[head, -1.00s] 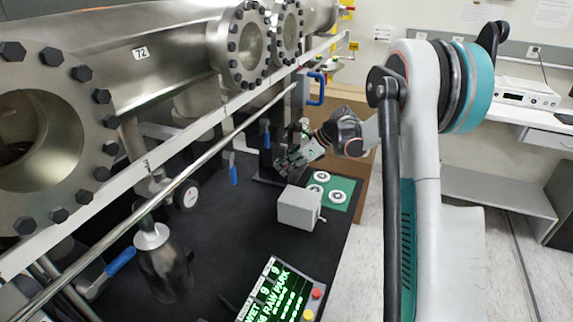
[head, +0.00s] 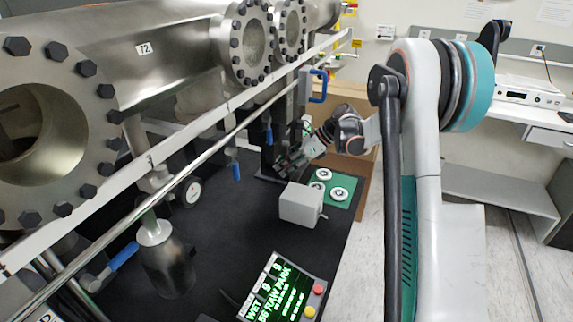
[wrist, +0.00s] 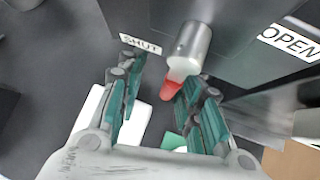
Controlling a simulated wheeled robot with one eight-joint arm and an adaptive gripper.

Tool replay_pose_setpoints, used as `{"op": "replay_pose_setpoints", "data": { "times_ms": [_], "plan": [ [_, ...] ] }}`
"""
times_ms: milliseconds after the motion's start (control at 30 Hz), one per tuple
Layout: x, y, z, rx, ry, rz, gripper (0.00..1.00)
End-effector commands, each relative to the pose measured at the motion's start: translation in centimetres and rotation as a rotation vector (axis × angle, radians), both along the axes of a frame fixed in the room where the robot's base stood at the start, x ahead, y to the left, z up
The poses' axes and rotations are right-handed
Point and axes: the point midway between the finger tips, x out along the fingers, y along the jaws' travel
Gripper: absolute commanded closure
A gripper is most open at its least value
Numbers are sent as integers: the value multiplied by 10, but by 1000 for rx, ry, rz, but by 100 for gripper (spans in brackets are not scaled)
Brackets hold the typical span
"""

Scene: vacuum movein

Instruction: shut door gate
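In the wrist view, a grey metal cylinder with a red tip (wrist: 190,48) sticks out between a SHUT label (wrist: 140,44) on the left and an OPEN label (wrist: 290,42) on the right. My gripper (wrist: 163,78) has its two green-padded fingers spread apart. The red tip is between them, close to the right finger; I cannot tell if they touch. In the head view my gripper (head: 287,162) is low beside a dark upright block under the rail. Which part is the gate itself is unclear, and the red tip is not visible there.
A grey box (head: 300,205) and a green mat (head: 348,207) with white rings lie near my gripper. A lit display (head: 278,290) is at the front. Large flanged steel pipes and a long rail (head: 150,218) run along the left. Floor at the right is open.

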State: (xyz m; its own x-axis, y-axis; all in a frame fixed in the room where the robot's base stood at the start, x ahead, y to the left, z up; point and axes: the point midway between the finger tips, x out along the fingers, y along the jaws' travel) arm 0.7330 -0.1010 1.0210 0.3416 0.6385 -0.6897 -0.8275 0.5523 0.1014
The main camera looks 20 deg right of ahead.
Motion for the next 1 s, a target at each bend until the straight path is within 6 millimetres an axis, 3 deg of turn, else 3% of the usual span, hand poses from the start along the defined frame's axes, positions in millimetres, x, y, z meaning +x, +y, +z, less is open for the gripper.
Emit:
{"op": "replay_pose_setpoints", "data": {
  "times_ms": [267, 467, 567, 1000],
  "plan": [
    [0, -3, 3, -1, -1, -3, 68],
    [-10, -20, 21, -1, 0, -4, 68],
    [-18, -33, 36, -1, 0, -4, 68],
    [-62, -115, 35, -1, 0, -2, 68]
  ]
}}
